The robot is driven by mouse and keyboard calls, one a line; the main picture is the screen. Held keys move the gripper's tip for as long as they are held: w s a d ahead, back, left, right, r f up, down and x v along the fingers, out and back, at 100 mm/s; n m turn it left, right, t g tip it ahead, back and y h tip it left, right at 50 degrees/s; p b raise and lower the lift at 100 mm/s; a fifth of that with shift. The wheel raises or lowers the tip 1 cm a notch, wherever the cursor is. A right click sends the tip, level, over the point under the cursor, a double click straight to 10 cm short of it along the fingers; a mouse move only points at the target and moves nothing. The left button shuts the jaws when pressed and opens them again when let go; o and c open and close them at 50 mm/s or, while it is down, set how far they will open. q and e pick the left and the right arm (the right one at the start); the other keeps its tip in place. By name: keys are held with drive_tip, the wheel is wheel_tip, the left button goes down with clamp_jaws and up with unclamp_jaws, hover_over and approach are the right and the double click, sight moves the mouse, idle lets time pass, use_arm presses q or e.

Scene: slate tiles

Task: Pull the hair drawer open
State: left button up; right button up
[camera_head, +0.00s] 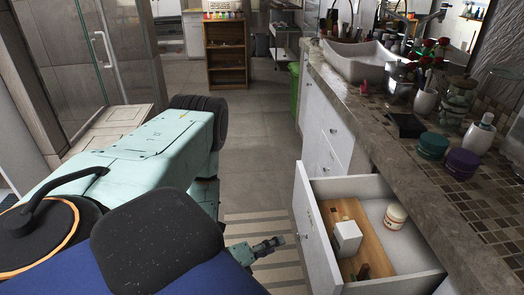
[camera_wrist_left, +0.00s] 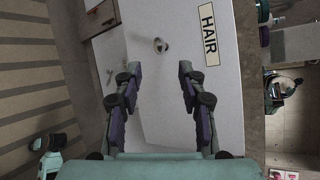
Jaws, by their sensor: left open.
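In the head view a white drawer (camera_head: 308,225) stands open at the lower right, its front facing left. In the left wrist view a white front (camera_wrist_left: 215,110) bears the label HAIR (camera_wrist_left: 209,34) and a small round knob (camera_wrist_left: 160,45). The label cannot be read in the head view. My left gripper (camera_head: 270,245) is just left of the open drawer's front, apart from it. In the wrist view its fingers (camera_wrist_left: 157,78) are spread, with the knob beyond the gap and nothing held. My right gripper is not identifiable.
Inside the open drawer are a wooden tray (camera_head: 372,235), a white box (camera_head: 347,238) and a jar (camera_head: 396,215). The counter (camera_head: 400,165) above holds jars, bottles and a sink (camera_head: 358,60). A striped mat (camera_head: 260,220) lies on the floor. The aisle floor beyond is clear.

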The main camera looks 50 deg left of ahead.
use_arm(q)
drive_tip(key=shift+v, duration=1.55)
drive_tip(key=s+d+f+n+g, duration=0.4)
drive_tip(key=s+f+n+g, duration=0.35)
drive_tip(key=n, duration=0.85)
drive_tip(key=s+d+r+n+g+y, duration=0.1)
drive_tip(key=s+d+r+n+g, duration=0.1)
drive_tip(key=s+d+n+g, duration=0.4)
drive_tip(key=shift+s+d+n+b, duration=0.4)
drive_tip(key=shift+s+d+n, duration=0.55)
drive_tip(key=shift+s, duration=0.4)
